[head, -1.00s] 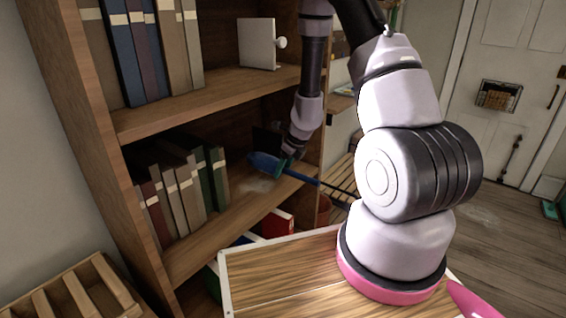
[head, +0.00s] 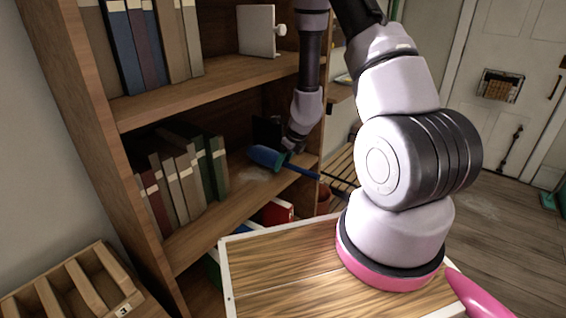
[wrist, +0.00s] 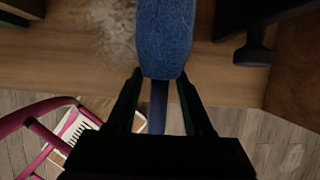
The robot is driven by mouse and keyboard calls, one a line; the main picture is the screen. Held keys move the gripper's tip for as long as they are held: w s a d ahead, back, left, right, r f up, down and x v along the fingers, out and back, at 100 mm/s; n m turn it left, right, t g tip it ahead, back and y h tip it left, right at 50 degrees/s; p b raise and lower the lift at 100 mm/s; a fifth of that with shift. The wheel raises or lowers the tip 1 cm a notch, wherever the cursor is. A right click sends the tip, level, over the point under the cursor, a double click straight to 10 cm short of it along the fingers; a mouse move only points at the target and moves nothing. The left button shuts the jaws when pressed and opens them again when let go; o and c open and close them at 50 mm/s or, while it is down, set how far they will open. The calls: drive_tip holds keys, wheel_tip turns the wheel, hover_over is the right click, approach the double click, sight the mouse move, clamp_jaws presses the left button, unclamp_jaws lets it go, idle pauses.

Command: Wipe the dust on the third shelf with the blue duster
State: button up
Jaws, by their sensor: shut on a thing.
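The blue duster (head: 266,156) is in my gripper (head: 291,155) at the right part of the shelf (head: 215,217) that holds a row of leaning books. In the wrist view, my gripper (wrist: 160,98) is shut around the duster's handle, and the blue duster head (wrist: 165,38) points away over the wooden shelf. A pale patch of dust (head: 254,174) lies on the shelf, just below the duster head in the head view. The dust (wrist: 112,25) shows left of the duster head in the wrist view. I cannot tell whether the duster touches the shelf.
Leaning books (head: 180,180) fill the shelf's left part. A dark object (head: 267,133) stands at the back, near the duster. The upper shelf (head: 205,92) is close above my wrist. A red item (head: 277,211) sits below. A slatted wooden rack (head: 75,290) is at lower left.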

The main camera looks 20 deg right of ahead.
drive_tip(key=shift+f, duration=0.95)
